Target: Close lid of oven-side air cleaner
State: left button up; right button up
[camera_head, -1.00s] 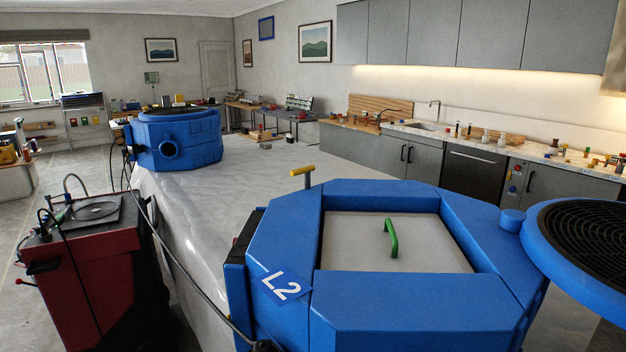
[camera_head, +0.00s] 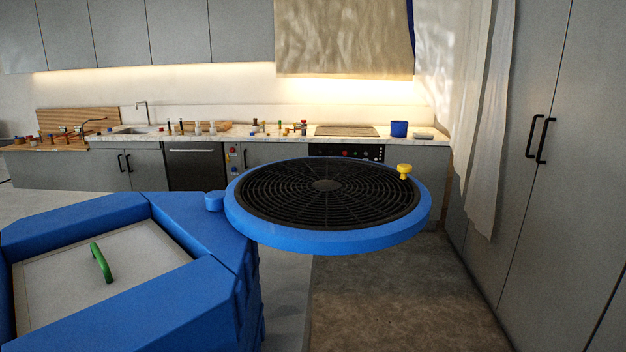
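The blue air cleaner (camera_head: 110,312) stands at the lower left in the head view. Its top is open and shows a pale square panel with a green handle (camera_head: 101,263). Its round lid (camera_head: 275,233), a blue ring with a black grille, is swung out to the right at the blue hinge post (camera_head: 214,201). A yellow knob (camera_head: 404,171) sits on the lid's far right rim. Neither of my grippers is in view.
A counter (camera_head: 290,139) with a sink, small items, a blue pot (camera_head: 399,129) and an oven (camera_head: 346,152) runs along the back. Tall grey cabinets (camera_head: 560,180) and a hanging cloth (camera_head: 484,130) bound the right side. Bare floor (camera_head: 390,300) lies below the lid.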

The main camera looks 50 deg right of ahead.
aim_at(313, 205)
jog(key=z, duration=1.65)
